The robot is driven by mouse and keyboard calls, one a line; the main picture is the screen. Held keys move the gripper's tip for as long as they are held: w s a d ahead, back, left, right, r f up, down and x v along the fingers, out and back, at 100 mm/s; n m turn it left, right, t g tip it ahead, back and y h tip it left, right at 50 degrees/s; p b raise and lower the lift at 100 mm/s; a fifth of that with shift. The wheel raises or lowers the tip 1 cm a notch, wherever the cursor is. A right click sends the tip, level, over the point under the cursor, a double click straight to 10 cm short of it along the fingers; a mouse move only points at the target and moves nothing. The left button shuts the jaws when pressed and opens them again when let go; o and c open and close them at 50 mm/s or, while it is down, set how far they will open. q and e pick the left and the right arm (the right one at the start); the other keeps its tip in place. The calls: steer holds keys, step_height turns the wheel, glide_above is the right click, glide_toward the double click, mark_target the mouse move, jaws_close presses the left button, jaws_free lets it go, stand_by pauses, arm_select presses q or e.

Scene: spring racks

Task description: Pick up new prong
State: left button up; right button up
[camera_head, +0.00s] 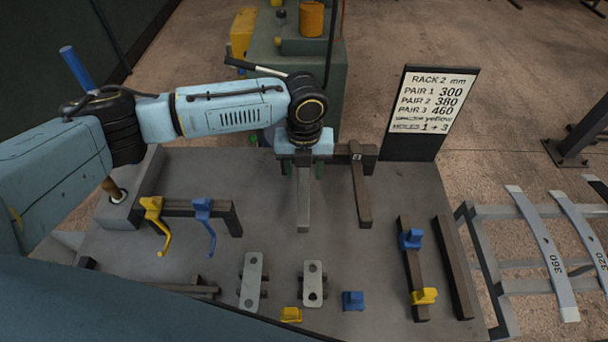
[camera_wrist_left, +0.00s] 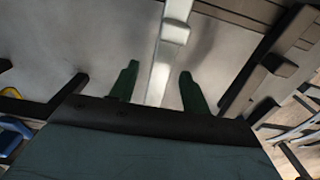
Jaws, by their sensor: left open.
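A light grey prong (camera_head: 303,205) lies lengthwise at the back middle of the bench, below my left gripper (camera_head: 303,170). It also shows in the left wrist view (camera_wrist_left: 160,78), running between the two green fingers of my left gripper (camera_wrist_left: 157,86). The fingers are open, one on each side of the prong, with visible gaps. I cannot tell how high they are above it. A darker brown prong (camera_head: 361,190) with a marked end lies to its right. The wrist and gripper body hide the light prong's far end. My right gripper is not in view.
A sign (camera_head: 433,100) lists Rack 2 pair lengths 300, 380 and 460. A rack with yellow (camera_head: 152,204) and blue (camera_head: 203,208) hooks stands at left. Drilled plates (camera_head: 251,280), small blocks (camera_head: 353,300) and dark bars (camera_head: 453,265) occupy the front and right. Numbered strips (camera_head: 545,250) lie beyond.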

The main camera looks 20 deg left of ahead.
mark_target(304, 179)
arm_select(q)
jaws_close()
steer(key=shift+r, duration=0.2)
stand_by(0.3)
step_height(304, 179, up, 10)
steer(key=shift+p, duration=0.3)
steer(key=c, duration=0.6)
jaws_free()
steer(key=shift+f, duration=0.1)
jaws_close()
steer(key=s+d+p, duration=0.2)
steer(key=s+p, duration=0.6)
steer(key=s, duration=0.1)
steer(key=shift+s+d, duration=0.3)
steer(key=shift+d, duration=0.1)
